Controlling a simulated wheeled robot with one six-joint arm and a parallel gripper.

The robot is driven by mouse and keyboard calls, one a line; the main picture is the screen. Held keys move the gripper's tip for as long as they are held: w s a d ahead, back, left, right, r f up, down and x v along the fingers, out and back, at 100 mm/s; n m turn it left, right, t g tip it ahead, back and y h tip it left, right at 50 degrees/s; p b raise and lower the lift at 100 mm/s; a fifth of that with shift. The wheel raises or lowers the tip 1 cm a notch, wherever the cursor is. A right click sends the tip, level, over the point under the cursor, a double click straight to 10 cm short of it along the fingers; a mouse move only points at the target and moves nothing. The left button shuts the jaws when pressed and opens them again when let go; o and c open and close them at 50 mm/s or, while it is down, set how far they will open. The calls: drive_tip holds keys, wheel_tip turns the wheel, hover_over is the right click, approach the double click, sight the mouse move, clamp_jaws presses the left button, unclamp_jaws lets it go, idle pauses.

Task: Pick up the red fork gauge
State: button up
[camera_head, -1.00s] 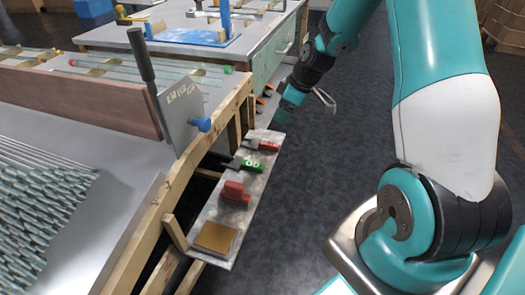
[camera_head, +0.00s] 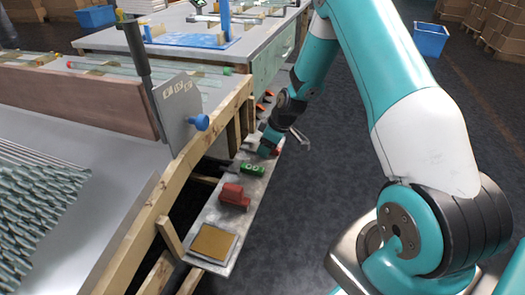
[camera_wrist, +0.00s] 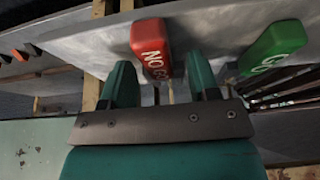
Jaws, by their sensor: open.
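The red fork gauge (camera_wrist: 150,42), its handle marked NO GO, lies on a narrow grey shelf (camera_wrist: 220,30). In the head view it is mostly hidden by my gripper, with a bit of red (camera_head: 276,152) showing. My gripper (camera_wrist: 158,75) is open, one teal finger on each side of the lower part of the red handle in the wrist view. I cannot tell whether the fingers touch it or how far above it they are. The gauge's prongs are largely hidden behind the gripper. My gripper (camera_head: 268,146) is over the far part of the shelf in the head view.
A green gauge marked GO (camera_wrist: 272,46) lies close beside the red one, also in the head view (camera_head: 252,169). A wooden bench frame (camera_head: 205,135) runs along the shelf's left; open floor lies right.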

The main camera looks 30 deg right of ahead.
idle(0.4)
clamp_jaws()
